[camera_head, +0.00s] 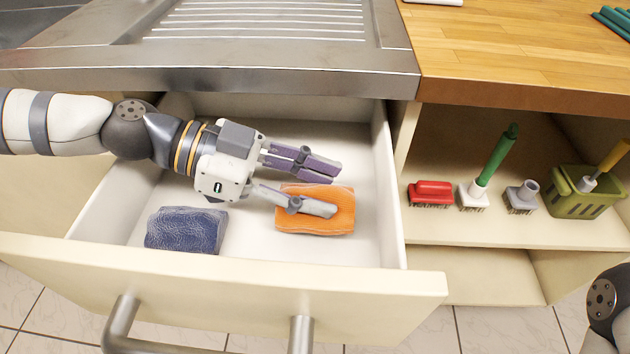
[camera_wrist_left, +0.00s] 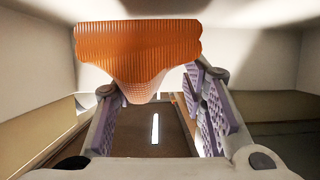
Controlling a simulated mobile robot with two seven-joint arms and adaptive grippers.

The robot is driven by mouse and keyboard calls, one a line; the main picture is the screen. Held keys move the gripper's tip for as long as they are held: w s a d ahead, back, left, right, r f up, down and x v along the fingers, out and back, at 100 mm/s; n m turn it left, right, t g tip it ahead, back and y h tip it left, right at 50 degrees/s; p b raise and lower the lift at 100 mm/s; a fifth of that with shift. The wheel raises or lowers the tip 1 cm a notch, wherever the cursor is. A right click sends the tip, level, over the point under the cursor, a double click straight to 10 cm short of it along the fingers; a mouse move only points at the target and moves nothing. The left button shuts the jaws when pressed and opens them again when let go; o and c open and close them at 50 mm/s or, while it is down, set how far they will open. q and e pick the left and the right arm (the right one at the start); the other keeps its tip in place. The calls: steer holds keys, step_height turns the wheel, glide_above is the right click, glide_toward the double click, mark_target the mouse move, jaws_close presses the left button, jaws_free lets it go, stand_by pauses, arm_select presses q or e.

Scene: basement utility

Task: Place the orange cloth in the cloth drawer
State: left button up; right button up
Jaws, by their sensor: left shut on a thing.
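The orange cloth (camera_head: 330,221) is a folded, ribbed pad inside the outline of the open cream drawer (camera_head: 230,290), at its right side. My left gripper (camera_head: 333,190) reaches in from the left and is shut on the cloth, with one finger lying across it. In the left wrist view the orange cloth (camera_wrist_left: 138,50) sits at the fingertips, its middle bulging between the purple finger pads. I cannot tell whether it touches the drawer floor. A folded blue cloth (camera_head: 186,230) lies in the drawer at the front left. My right gripper is out of view.
A steel drainboard (camera_head: 240,62) overhangs the drawer's back. A wooden counter (camera_head: 530,45) is at the right. The open shelf below it holds a red brush (camera_head: 431,194), a green-handled brush (camera_head: 495,160), a grey brush (camera_head: 521,197) and an olive basket (camera_head: 580,200). The drawer has a metal handle (camera_head: 122,325).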

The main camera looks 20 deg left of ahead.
arm_select(q)
steer(key=shift+f, duration=0.3)
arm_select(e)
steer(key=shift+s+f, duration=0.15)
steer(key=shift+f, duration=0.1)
arm_select(q)
steer(key=o, duration=1.2)
steer(key=shift+c, duration=0.2)
steer(key=shift+r, duration=0.25)
steer(key=shift+a+r+p, duration=0.1)
steer(key=shift+r+p, duration=0.6)
steer(key=shift+r, duration=0.2)
steer(key=v, duration=0.2)
steer(key=p+v, duration=0.1)
steer(key=v, duration=0.4)
steer(key=shift+a+f, duration=0.15)
steer(key=shift+f, duration=0.25)
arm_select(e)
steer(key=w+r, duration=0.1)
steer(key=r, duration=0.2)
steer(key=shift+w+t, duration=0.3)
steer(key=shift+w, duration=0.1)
